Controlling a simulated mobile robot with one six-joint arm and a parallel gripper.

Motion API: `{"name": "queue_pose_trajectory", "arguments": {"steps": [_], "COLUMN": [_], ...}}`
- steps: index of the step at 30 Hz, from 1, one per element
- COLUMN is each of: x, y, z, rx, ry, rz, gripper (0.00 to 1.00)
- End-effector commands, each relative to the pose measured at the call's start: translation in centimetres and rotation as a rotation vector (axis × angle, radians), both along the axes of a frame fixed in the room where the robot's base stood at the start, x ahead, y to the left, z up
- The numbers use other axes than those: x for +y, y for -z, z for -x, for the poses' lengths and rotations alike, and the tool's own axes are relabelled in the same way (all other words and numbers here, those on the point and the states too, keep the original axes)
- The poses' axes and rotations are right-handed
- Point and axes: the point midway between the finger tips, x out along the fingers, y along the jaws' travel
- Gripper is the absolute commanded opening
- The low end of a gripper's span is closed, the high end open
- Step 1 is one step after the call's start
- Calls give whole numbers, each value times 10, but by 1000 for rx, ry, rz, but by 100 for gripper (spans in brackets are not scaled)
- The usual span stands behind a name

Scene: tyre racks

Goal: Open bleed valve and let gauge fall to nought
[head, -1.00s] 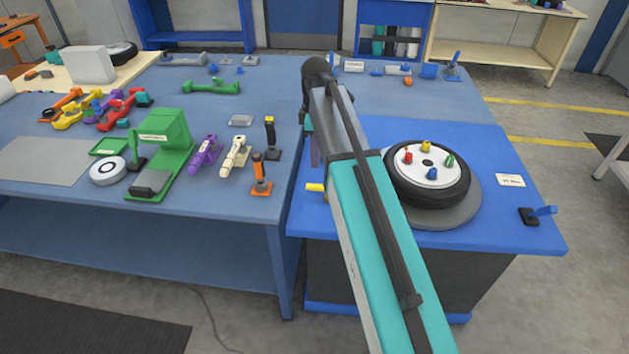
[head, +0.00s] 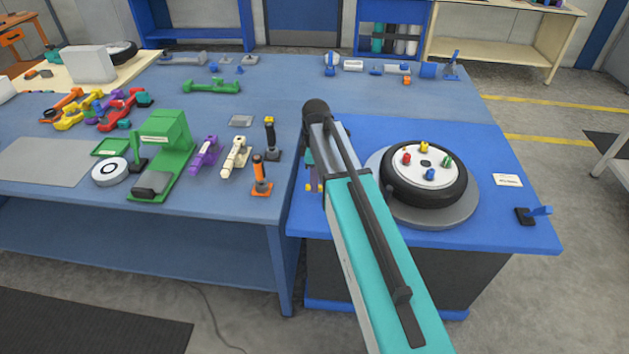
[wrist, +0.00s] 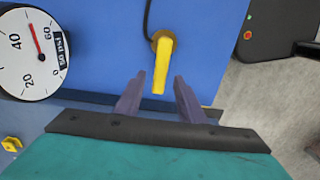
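The yellow bleed valve lever (wrist: 162,66) stands on a blue surface in the wrist view, pointing down in the picture from a round brass-coloured base. My gripper (wrist: 158,78) is open, with purple fingers either side of the lever's lower end in the picture. I see no contact, and cannot tell whether the lever is deep between the fingers. The white gauge (wrist: 25,62) is at the left, partly cut off. Its red needle points up between 40 and 60, beside a dark 50 PSI label. In the head view my arm hides most of the gripper.
A wheel (head: 425,185) with coloured caps lies on a grey disc right of my arm on the blue bench (head: 345,215). A black block with a blue lever (head: 535,213) is at its right edge. A green stand (head: 165,150) and several tools occupy the left table.

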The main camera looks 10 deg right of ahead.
Motion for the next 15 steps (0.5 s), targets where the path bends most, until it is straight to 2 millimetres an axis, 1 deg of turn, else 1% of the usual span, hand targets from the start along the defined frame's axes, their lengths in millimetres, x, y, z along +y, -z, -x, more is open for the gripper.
{"name": "queue_pose_trajectory", "arguments": {"steps": [3, 6, 15], "x": [0, 0, 1], "y": [8, 11, 13], "z": [1, 0, 0], "rx": [2, 1, 0], "ry": [0, -1, -1], "rz": [0, 0, 0], "gripper": [36, 36, 36]}}
